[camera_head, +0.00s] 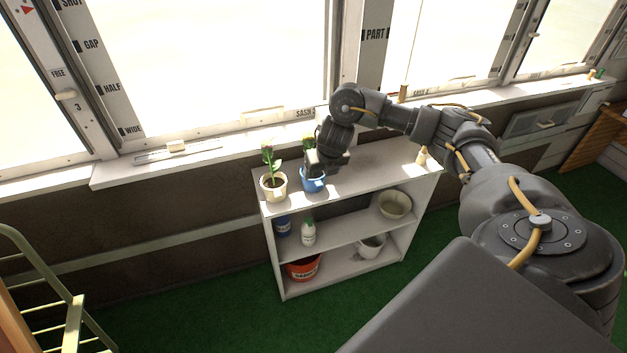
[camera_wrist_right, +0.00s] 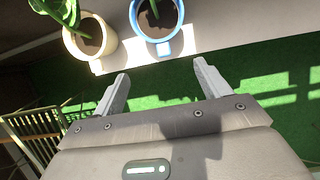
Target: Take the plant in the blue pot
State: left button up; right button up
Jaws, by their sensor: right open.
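The blue pot (camera_head: 313,184) stands on the top of a white shelf unit, with a green plant (camera_head: 308,142) rising from it. My right gripper (camera_head: 318,166) is right at the pot in the head view and partly hides the pot and plant. In the right wrist view my right gripper (camera_wrist_right: 161,72) is open and empty. There the blue pot (camera_wrist_right: 163,39) lies just beyond the gap between the fingertips, with no visible contact. My left gripper is not in view.
A cream pot (camera_head: 273,191) with another plant stands close left of the blue pot. The white shelf unit (camera_head: 375,165) has a small pale item (camera_head: 422,156) at its right end. Lower shelves hold a bowl (camera_head: 394,204), a bottle (camera_head: 308,233) and a red bucket (camera_head: 301,270). The window sill runs behind.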

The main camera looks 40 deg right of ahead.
aim_at(318, 181)
jog(key=b+x, duration=0.1)
jog(key=x, duration=0.1)
jog(key=b+x, duration=0.1)
jog(key=x, duration=0.1)
jog(key=shift+s+d+b, duration=0.1)
jog(key=shift+d+b, duration=0.15)
jog(key=shift+b, duration=0.05)
jog(key=shift+b+x, duration=0.35)
jog(key=shift+x, duration=0.45)
jog(key=shift+r, duration=0.1)
jog(key=x, duration=0.5)
jog(key=shift+w+d, duration=0.2)
jog(key=shift+w, duration=0.2)
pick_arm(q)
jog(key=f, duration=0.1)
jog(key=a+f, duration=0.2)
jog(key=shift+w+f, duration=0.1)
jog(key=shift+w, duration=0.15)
pick_arm(e)
jog(key=shift+r, duration=0.1)
jog(key=c, duration=0.6)
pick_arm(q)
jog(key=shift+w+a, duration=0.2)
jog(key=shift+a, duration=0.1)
pick_arm(e)
grip_shut()
